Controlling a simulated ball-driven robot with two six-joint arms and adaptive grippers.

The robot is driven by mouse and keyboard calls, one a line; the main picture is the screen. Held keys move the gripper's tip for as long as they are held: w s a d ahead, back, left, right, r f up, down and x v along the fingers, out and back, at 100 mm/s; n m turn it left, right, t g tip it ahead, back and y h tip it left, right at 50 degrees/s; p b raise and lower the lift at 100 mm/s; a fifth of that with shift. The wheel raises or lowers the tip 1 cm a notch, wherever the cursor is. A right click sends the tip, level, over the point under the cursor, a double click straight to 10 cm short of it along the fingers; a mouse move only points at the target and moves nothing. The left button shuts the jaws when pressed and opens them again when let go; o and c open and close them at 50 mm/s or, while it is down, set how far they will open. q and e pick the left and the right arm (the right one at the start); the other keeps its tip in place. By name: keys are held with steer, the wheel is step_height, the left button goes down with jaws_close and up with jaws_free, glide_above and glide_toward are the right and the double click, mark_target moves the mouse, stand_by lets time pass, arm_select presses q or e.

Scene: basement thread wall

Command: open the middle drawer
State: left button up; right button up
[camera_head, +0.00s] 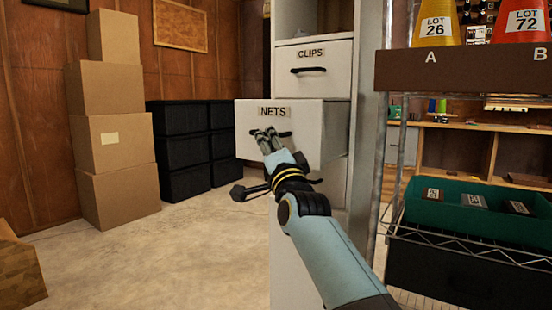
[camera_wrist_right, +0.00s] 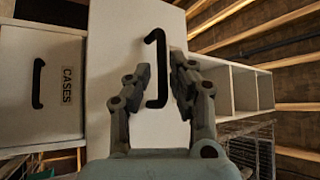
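The cabinet has a drawer labelled NETS (camera_head: 250,120), which stands out from the cabinet body past the CLIPS drawer (camera_head: 330,55) above it. Its handle is a black bar, mostly hidden by my gripper in the head view. My right gripper (camera_head: 269,138) is at the front of the NETS drawer. My left gripper is not in view.
Stacked cardboard boxes (camera_head: 112,140) and black drawer units (camera_head: 185,160) stand at the left. A metal rack with a green bin (camera_head: 455,222) is close on the right. The floor (camera_head: 190,250) left of the cabinet is clear.

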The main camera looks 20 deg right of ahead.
steer(key=v, duration=0.8)
steer(key=shift+s+f, duration=0.2)
steer(key=shift+s, duration=0.15)
steer(key=s+d+f+n+g, duration=0.1)
steer(key=s+d+f+g, duration=0.15)
steer(key=s+f, duration=0.7)
steer(key=s+d+f+n+g, duration=0.15)
steer(key=s+f+g, duration=0.25)
steer(key=f, duration=1)
steer(key=s+d+f+n+g, duration=0.2)
steer(key=s+f+g, duration=0.2)
steer(key=s+f, duration=0.5)
steer(key=s+d+f+n+g, duration=0.35)
steer(key=s+f+g, duration=0.25)
steer(key=s+f, duration=0.6)
arm_select(q)
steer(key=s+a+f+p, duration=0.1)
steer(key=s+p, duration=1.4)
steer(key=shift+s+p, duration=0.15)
steer(key=shift+p, duration=0.25)
arm_select(e)
steer(key=s+f+n+g, duration=0.2)
steer(key=s+n, duration=0.1)
steer(key=s, duration=1.1)
steer(key=s+d+f+n+g, duration=0.1)
steer(key=s+f+n+g, duration=0.1)
steer(key=s, duration=1.2)
steer(key=shift+s+d+f+n+g+h, duration=0.3)
steer(key=shift+s+f+n+g, duration=0.15)
steer(key=shift+g, duration=0.3)
